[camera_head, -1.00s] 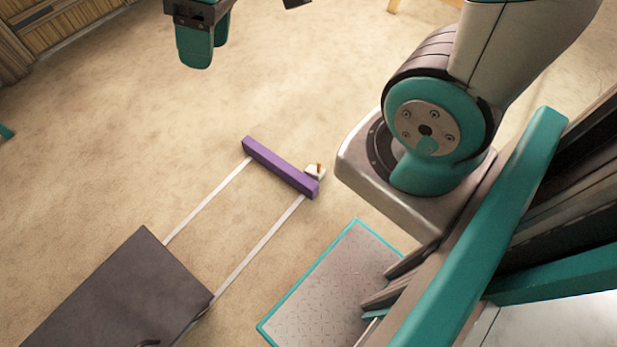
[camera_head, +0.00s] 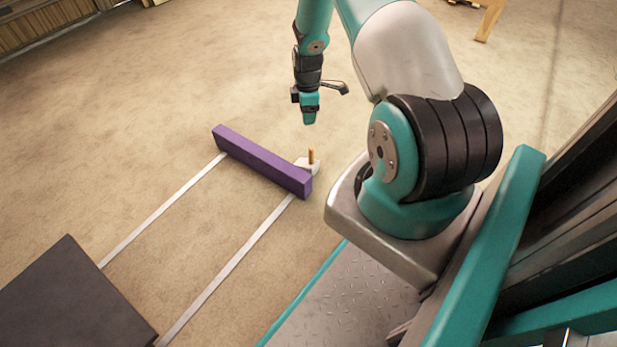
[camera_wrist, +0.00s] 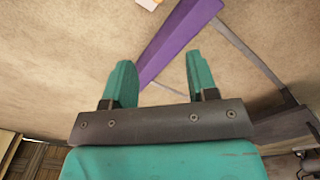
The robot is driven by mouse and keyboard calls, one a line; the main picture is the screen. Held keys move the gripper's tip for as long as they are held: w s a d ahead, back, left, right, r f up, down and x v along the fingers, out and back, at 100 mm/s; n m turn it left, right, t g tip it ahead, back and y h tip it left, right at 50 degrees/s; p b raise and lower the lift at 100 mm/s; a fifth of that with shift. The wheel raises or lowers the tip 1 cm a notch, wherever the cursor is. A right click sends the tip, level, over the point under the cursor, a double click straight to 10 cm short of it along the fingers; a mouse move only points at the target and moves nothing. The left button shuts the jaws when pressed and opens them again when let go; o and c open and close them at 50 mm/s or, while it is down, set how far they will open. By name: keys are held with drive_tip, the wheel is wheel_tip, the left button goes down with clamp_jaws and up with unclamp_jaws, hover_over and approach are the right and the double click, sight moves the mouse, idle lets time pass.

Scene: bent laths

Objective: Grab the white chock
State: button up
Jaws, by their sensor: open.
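The white chock (camera_head: 308,166) sits on the floor behind the right end of the purple bar (camera_head: 262,162), with a small brown peg standing up from it. In the wrist view only a sliver of the chock (camera_wrist: 150,3) shows at the top edge. My gripper (camera_head: 308,120) hangs above the floor, a little beyond the chock in the head view. In the wrist view my gripper (camera_wrist: 160,80) has its two teal fingers spread apart with nothing between them but floor and the purple bar behind.
Two pale strips (camera_head: 235,262) run along the floor from the purple bar to a dark grey panel (camera_head: 65,300). A wooden leg (camera_head: 489,20) stands at the upper right. The carpet around the chock is mostly clear.

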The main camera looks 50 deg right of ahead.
sight(312, 148)
drive_tip(key=f+b, duration=0.2)
drive_tip(key=f, duration=0.2)
drive_tip(key=f+b, duration=0.2)
drive_tip(key=f, duration=0.3)
drive_tip(key=d+f+b, duration=0.1)
drive_tip(key=f+b, duration=0.2)
drive_tip(key=f, duration=0.2)
drive_tip(key=shift+s+f, duration=0.1)
drive_tip(key=shift+s, duration=0.25)
wheel_tip(312, 148, down, 5)
drive_tip(key=b, duration=0.4)
drive_tip(key=shift+s+f+b, duration=0.1)
drive_tip(key=shift+b, duration=0.3)
clamp_jaws()
